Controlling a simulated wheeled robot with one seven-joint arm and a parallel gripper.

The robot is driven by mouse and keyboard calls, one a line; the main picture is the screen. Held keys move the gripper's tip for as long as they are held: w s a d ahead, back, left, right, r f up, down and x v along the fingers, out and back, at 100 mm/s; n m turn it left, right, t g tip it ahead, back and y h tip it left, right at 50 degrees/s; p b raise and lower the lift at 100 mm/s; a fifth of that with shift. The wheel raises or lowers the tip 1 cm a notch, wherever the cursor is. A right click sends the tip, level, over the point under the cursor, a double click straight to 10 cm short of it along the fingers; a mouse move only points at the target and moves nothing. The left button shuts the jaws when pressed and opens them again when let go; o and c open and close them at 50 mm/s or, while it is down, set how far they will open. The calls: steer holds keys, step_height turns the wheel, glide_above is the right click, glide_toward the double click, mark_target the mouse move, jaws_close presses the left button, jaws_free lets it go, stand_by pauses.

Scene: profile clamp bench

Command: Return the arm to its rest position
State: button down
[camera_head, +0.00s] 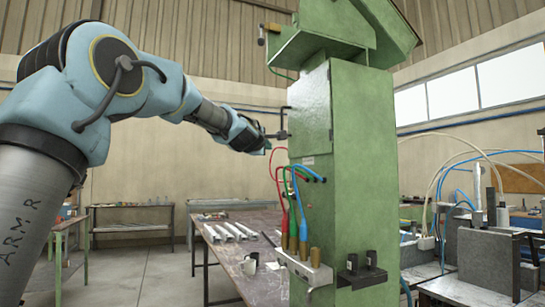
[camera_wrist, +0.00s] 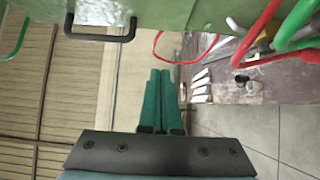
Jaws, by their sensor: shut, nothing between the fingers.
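My arm (camera_head: 120,75) reaches in from the left of the head view, bent at its elbow, towards the tall green cabinet (camera_head: 350,150). My gripper (camera_head: 268,149) is at the cabinet's left side, just below a black handle (camera_head: 283,124). In the wrist view the two teal fingers of my gripper (camera_wrist: 160,74) lie side by side, shut, with nothing between them. The green cabinet face (camera_wrist: 190,14) spans the top of that view, with the black handle (camera_wrist: 100,35) left of the fingertips. Whether the gripper touches the cabinet cannot be told.
Red, green and blue cables (camera_head: 291,190) hang from the cabinet near my gripper; a red loop (camera_wrist: 180,60) passes close to the fingertips in the wrist view. A bench (camera_head: 250,225) with metal profiles (camera_head: 230,230) and a mug (camera_head: 249,266) stands below. Floor (camera_head: 150,275) at left is clear.

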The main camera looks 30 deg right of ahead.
steer(key=shift+b+v, duration=1.05)
steer(key=shift+v, duration=1.15)
steer(key=shift+w+a+f, duration=0.1)
steer(key=shift+w+a, duration=0.05)
steer(key=shift+w, duration=0.1)
steer(key=a+f+m+g+y, duration=0.2)
steer(key=a+f+m+y, duration=0.15)
steer(key=a+f, duration=1.05)
steer(key=a+f+m+g+y, duration=0.4)
steer(key=a+f, duration=0.6)
steer(key=f, duration=0.8)
steer(key=s+a+f+m+g+y, duration=0.1)
steer(key=s+a+f+g+y, duration=0.1)
steer(key=s+a+f, duration=0.6)
steer(key=s+a+f+m+g+y, duration=0.1)
steer(key=s+a+f+g+y, duration=0.2)
steer(key=s+a+f, duration=0.6)
steer(key=s+a, duration=0.3)
steer(key=a, duration=0.2)
steer(key=shift+s+a+f, duration=0.2)
steer(key=shift+a+f, duration=0.1)
steer(key=shift+a, duration=0.1)
steer(key=shift+m, duration=0.25)
